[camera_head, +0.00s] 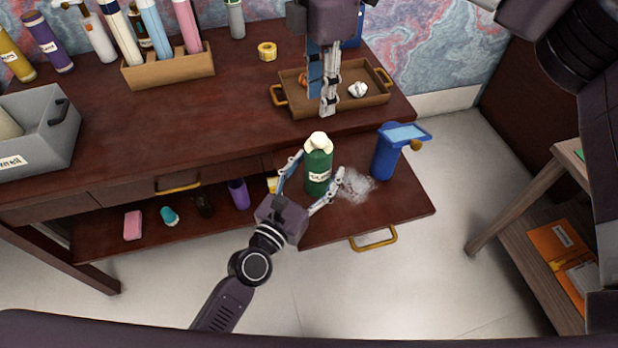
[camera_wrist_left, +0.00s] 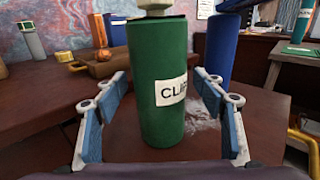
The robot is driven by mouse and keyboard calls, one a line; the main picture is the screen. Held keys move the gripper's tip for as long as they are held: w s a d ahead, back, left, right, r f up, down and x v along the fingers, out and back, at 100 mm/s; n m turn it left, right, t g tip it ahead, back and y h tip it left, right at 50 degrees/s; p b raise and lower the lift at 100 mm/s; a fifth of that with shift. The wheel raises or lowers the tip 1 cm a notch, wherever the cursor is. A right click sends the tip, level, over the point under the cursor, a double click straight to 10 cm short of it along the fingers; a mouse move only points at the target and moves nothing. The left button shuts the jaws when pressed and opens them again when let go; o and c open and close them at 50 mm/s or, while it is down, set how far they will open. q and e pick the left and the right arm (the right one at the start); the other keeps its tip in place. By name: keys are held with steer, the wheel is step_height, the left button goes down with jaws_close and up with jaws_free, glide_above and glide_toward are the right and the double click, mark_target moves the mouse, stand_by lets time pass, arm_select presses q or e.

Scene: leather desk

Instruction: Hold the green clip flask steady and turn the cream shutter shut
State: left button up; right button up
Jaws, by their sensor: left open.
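The green clip flask (camera_head: 319,172) stands upright on the pulled-out drawer surface, with the cream shutter (camera_head: 319,143) on its top. In the left wrist view the flask (camera_wrist_left: 157,85) fills the middle, its label partly readable, and the shutter (camera_wrist_left: 157,7) is cut off by the top edge. My left gripper (camera_head: 314,182) is open, with one finger on each side of the flask; the left wrist view shows gaps between them and the flask. My right gripper (camera_head: 325,110) hangs fingers down above and behind the flask, apart from the shutter. Its finger gap is unclear from this angle.
A blue container (camera_head: 384,152) stands right of the flask, beside a whitish scattered patch (camera_head: 356,185). A wooden tray (camera_head: 372,97) lies behind, under my right gripper. A bottle rack (camera_head: 168,69) and a grey box (camera_head: 40,130) stand to the left. Small items sit on the lower shelf.

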arm_select(q)
steer(key=shift+w+d, duration=0.1)
steer(key=shift+w, duration=0.2)
